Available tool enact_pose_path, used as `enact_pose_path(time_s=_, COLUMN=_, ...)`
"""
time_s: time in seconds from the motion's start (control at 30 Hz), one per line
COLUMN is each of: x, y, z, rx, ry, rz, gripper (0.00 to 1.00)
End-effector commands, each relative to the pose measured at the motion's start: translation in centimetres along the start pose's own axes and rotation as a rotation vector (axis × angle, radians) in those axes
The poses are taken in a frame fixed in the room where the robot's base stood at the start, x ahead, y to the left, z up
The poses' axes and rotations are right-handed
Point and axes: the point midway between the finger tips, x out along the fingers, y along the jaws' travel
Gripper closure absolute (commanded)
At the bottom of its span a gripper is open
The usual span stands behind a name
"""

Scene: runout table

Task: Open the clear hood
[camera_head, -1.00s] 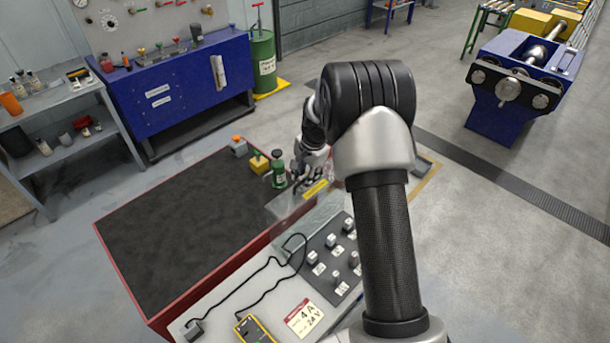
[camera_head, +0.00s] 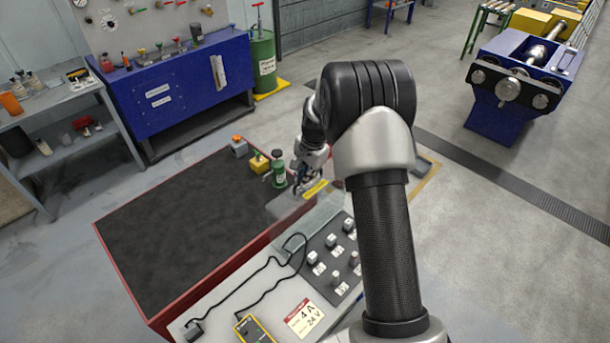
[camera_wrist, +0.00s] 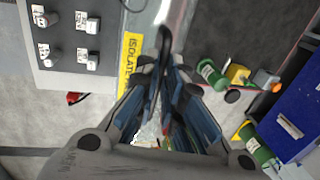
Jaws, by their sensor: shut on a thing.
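The clear hood (camera_head: 287,206) shows as a faint transparent panel by the far end of the switch panel (camera_head: 325,262). A yellow label (camera_head: 315,189) lies beside it, and reads "ISOLATE" in the wrist view (camera_wrist: 130,55). My gripper (camera_head: 303,187) is at the hood's far edge, partly hidden by my arm. In the wrist view my gripper (camera_wrist: 166,62) is shut on a dark curved handle (camera_wrist: 179,17) at the hood's edge. The hood's exact tilt is hard to tell. Grey switches (camera_head: 339,280) stand on the panel.
A green bottle (camera_head: 279,175) and a yellow block (camera_head: 259,162) stand close left of my gripper. A black cable (camera_head: 262,262) and a yellow meter (camera_head: 252,328) lie on the near panel.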

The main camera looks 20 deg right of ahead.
Motion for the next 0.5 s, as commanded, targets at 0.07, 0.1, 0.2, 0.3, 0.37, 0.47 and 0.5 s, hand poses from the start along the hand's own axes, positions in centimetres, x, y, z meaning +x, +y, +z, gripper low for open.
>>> enact_pose_path(time_s=0.07, x=0.0, y=0.2, z=0.0, rx=0.001, ry=-0.001, rz=-0.007, gripper=1.0)
enact_pose_path(time_s=0.1, x=-0.1, y=0.4, z=-0.1, rx=0.003, ry=-0.002, rz=-0.016, gripper=1.0)
enact_pose_path(time_s=0.2, x=-0.1, y=1.4, z=-0.1, rx=0.003, ry=-0.006, rz=-0.05, gripper=1.0)
enact_pose_path(time_s=0.3, x=-0.3, y=2.8, z=-0.1, rx=0.004, ry=-0.005, rz=-0.095, gripper=1.0)
enact_pose_path(time_s=0.37, x=-0.4, y=3.8, z=-0.1, rx=0.004, ry=-0.003, rz=-0.116, gripper=1.0)
enact_pose_path(time_s=0.47, x=-0.8, y=5.6, z=-0.1, rx=0.005, ry=0.002, rz=-0.135, gripper=1.0)
enact_pose_path(time_s=0.5, x=-0.9, y=6.3, z=-0.1, rx=0.004, ry=0.002, rz=-0.136, gripper=1.0)
